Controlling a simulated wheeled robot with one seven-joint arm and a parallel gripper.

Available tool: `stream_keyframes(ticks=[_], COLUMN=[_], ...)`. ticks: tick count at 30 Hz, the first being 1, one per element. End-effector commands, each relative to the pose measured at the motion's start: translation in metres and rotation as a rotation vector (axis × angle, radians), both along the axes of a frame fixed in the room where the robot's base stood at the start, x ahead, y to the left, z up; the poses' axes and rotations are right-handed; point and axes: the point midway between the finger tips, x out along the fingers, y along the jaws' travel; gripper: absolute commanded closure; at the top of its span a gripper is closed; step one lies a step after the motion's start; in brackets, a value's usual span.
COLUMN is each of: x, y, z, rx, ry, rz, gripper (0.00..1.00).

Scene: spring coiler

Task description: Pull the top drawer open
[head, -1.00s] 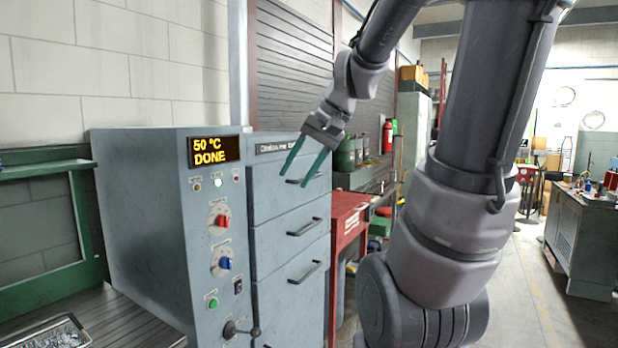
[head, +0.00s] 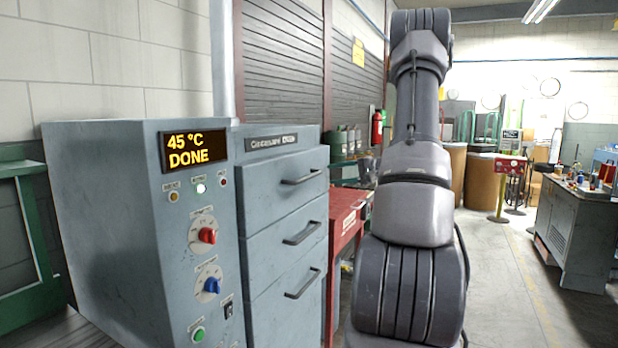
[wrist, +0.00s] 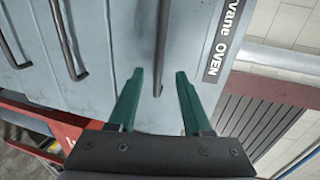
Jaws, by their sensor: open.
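The top drawer (head: 285,187) of the grey oven is shut, its front in line with the drawers below. In the wrist view my gripper (wrist: 159,74) is open and empty, with green fingers pointing at the oven front. The top drawer handle (wrist: 161,45) appears between the fingertips, running along the fingers' direction in the picture. The fingers are apart from it. In the head view my arm stands to the right of the oven and I cannot make out the fingers.
Two lower drawers with bar handles (head: 302,233) are below. The oven panel (head: 200,230) has knobs and a display (head: 194,151) reading 45 °C DONE. A red cabinet (head: 345,215) stands just right of the oven. The floor (head: 510,290) farther right is open.

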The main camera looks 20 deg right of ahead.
Motion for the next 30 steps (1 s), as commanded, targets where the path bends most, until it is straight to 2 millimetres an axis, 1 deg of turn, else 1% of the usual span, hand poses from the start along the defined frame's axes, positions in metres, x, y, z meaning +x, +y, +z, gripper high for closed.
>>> stream_keyframes(ticks=[9,15,21,28,29,30], x=[0.045,0.067,0.076,0.077,0.077,0.077], y=[0.038,0.055,0.062,0.062,0.062,0.062], z=[-0.012,-0.018,-0.020,-0.020,-0.020,-0.020], rx=[0.000,0.000,0.000,0.000,0.000,0.000], ry=[0.003,0.003,0.003,0.003,0.003,0.003], rz=[0.008,0.006,0.004,0.004,0.004,0.004], gripper=[0.50,0.50,0.50,0.50,0.54,0.70])
